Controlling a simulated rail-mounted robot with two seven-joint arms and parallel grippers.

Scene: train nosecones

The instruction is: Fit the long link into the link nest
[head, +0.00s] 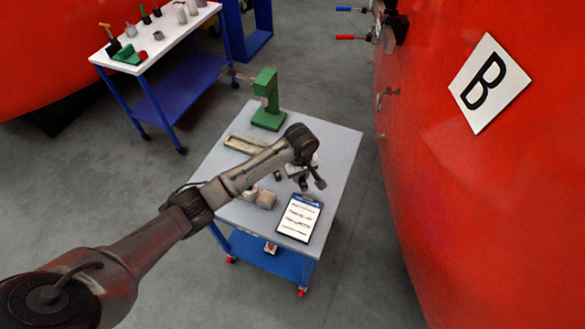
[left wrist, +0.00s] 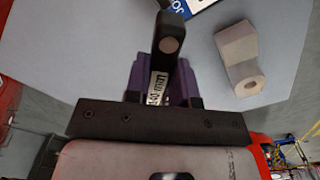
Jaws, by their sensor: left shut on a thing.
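My left gripper (head: 308,176) is over the right part of the grey-topped table (head: 338,150), above the clipboard. In the left wrist view, its dark jaws (left wrist: 164,88) are shut on a dark bar, which I take as the long link (left wrist: 168,28). The bar has a rounded end, a pale round spot and a white label partly reading "50 mm". The jaws hide its lower part. A long tan tray (head: 240,144) lies behind my arm in the head view; I cannot tell whether it is the link nest. My right gripper is not in view.
A clipboard (head: 299,218) lies at the table's near right. Pale blocks (head: 265,199) sit left of it; a pale piece with a hole (left wrist: 238,58) shows in the left wrist view. A green press (head: 267,100) stands at the far edge. A red hull (head: 480,190) rises to the right.

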